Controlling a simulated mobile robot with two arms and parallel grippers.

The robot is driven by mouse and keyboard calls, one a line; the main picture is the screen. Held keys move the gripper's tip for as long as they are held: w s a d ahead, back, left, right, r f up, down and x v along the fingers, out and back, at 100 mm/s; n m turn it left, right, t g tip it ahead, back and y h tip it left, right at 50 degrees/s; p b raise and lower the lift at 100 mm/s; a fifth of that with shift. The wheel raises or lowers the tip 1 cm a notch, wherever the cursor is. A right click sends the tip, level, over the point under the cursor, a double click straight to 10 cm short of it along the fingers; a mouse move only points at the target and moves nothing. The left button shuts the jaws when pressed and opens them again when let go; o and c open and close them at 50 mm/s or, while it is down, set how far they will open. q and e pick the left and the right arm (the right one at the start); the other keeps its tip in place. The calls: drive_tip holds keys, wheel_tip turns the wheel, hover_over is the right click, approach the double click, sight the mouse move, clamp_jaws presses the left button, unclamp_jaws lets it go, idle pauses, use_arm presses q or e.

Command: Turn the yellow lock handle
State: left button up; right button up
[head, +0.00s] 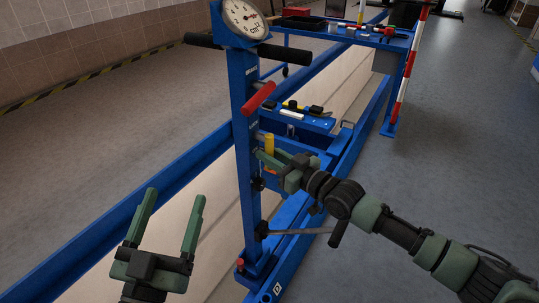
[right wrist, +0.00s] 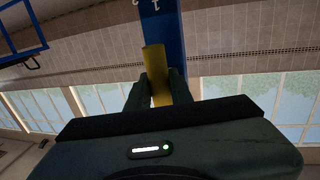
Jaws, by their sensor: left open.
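The yellow lock handle (head: 269,144) is a short upright bar on the blue jack column (head: 246,130). My right gripper (head: 268,157) reaches it from the right, at its lower part. In the right wrist view the yellow handle (right wrist: 156,70) stands slightly tilted between the two dark fingers (right wrist: 158,88), which close in on both its sides. Its lower end is hidden by the gripper. My left gripper (head: 172,218) is open and empty at the lower left, well apart from the column.
A dial gauge (head: 244,18) tops the column, with a black crossbar below it. A red handle (head: 259,97) sticks out above the yellow one. A small blue tool shelf (head: 300,117) stands behind. A grey lever (head: 300,231) extends right below my right gripper.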

clamp_jaws()
idle(1.3)
